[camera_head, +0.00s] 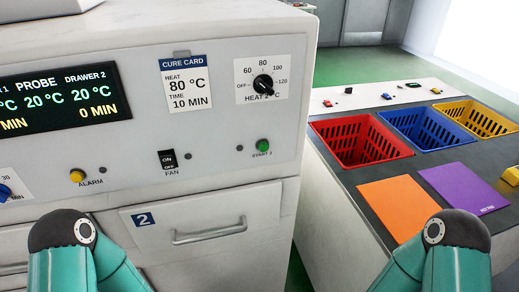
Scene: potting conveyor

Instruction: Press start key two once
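A round green key (263,145) sits on the white front panel of the cabinet (225,140), under the display and right of the fan switch. The small label below it reads START and a digit that looks like 2. A drawer (200,228) marked 2 is below it and closed. Teal and dark arm links of mine show at the lower left and lower right. Neither gripper is in view, and nothing touches the green key.
The panel also has a fan rocker switch (168,160), a yellow alarm button (77,176) and a black heat knob (263,84). Red (345,150), blue (423,145) and yellow (478,133) baskets stand on a table at right, behind orange (398,207) and purple (463,188) mats.

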